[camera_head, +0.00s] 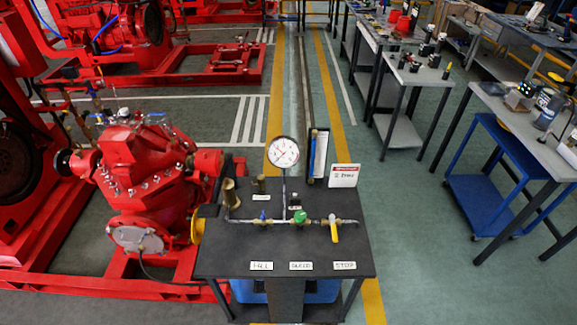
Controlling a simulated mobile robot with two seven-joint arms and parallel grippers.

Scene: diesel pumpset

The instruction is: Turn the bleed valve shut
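A dark table (225,262) stands in front of me with a thin pipe run (280,221) across its top. A green-handled valve (300,217) sits mid-pipe, behind the middle of three white labels (301,266), which appears to read BLEED. Its exact handle angle is too small to tell. A blue-handled valve (263,217) is to its left, behind the FILL label (262,266). A yellow-handled valve (333,229) is to its right, behind the STOP label (344,265), its handle pointing toward me. A round gauge (282,153) stands above the pipe. Neither gripper is in view.
Brass fittings (229,193) stand at the table's left rear, and a white-and-red sign (344,176) at its right rear. A red pump (140,175) is close on the left. A blue cart (483,205) and workbenches are at right. Green floor between is clear.

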